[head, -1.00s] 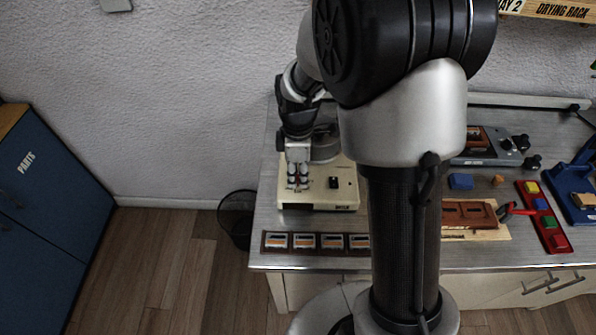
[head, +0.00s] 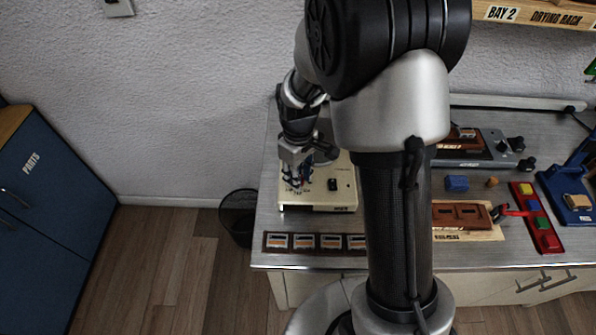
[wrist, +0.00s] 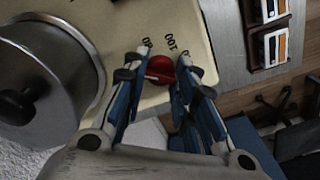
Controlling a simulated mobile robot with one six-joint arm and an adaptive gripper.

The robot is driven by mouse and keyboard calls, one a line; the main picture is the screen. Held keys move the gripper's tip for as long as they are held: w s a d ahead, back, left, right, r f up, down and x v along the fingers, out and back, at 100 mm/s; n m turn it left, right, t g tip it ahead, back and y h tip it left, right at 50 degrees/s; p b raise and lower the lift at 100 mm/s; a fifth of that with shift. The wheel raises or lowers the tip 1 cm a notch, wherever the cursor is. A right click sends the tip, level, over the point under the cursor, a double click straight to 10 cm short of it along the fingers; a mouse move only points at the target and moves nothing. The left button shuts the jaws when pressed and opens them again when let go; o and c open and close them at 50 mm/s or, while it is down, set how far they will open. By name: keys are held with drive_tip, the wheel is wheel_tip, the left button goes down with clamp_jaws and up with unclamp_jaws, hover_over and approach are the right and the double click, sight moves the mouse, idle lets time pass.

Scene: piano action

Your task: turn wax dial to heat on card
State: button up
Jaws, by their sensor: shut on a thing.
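The wax dial (wrist: 160,69) is a red round knob on the cream face of the wax heater (head: 340,170). My gripper (wrist: 162,78) has a finger on each side of the dial in the wrist view and is shut on it. Dark lettering is printed on the face beside the dial, partly covered by the fingers, so the dial's exact setting cannot be read. In the head view my gripper (head: 297,185) is at the left front of the heater and hides the dial. I cannot tell which item is the card.
A metal pot (wrist: 45,75) with a black knob stands on the heater, close to my gripper. A dark tray (head: 291,250) of small orange and white pieces lies along the front table edge. A wire bin (head: 237,215) stands on the floor at left.

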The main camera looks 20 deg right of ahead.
drive_tip(key=m+p, duration=0.1)
drive_tip(key=m, duration=0.4)
drive_tip(key=shift+m, duration=0.3)
drive_tip(key=m+p, duration=0.1)
drive_tip(key=m, duration=0.3)
drive_tip(key=shift+m, duration=0.3)
drive_tip(key=o, duration=1.1)
drive_tip(key=shift+r, duration=6)
